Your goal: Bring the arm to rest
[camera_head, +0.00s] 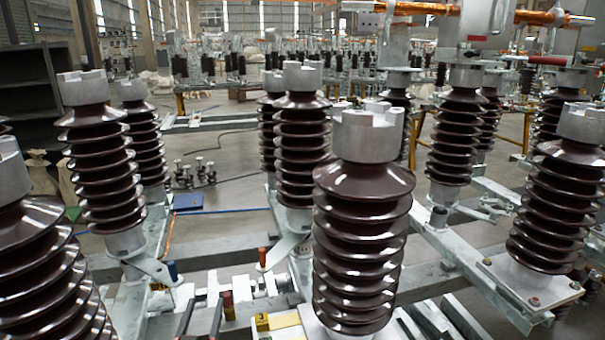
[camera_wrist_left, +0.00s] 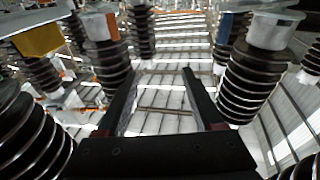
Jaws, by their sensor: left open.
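My left gripper (camera_head: 204,302) shows at the bottom of the head view as two dark fingers, left of the front brown insulator (camera_head: 360,240). In the left wrist view my left gripper (camera_wrist_left: 161,74) has its two dark fingers wide apart with nothing between them. Brown ribbed insulators stand on both sides of the fingers there, one on the left (camera_wrist_left: 108,65) and one on the right (camera_wrist_left: 250,85), with the bright roof behind. I cannot tell how close the fingers are to them. Most of the left arm is hidden in the head view. My right gripper is not seen.
More insulators stand on the left (camera_head: 102,165), in the middle (camera_head: 300,150) and at the right (camera_head: 560,210), on grey metal beams (camera_head: 470,250). A copper-coloured bar (camera_head: 555,18) runs across the top right. A blue box (camera_head: 188,202) lies on open floor (camera_head: 235,165).

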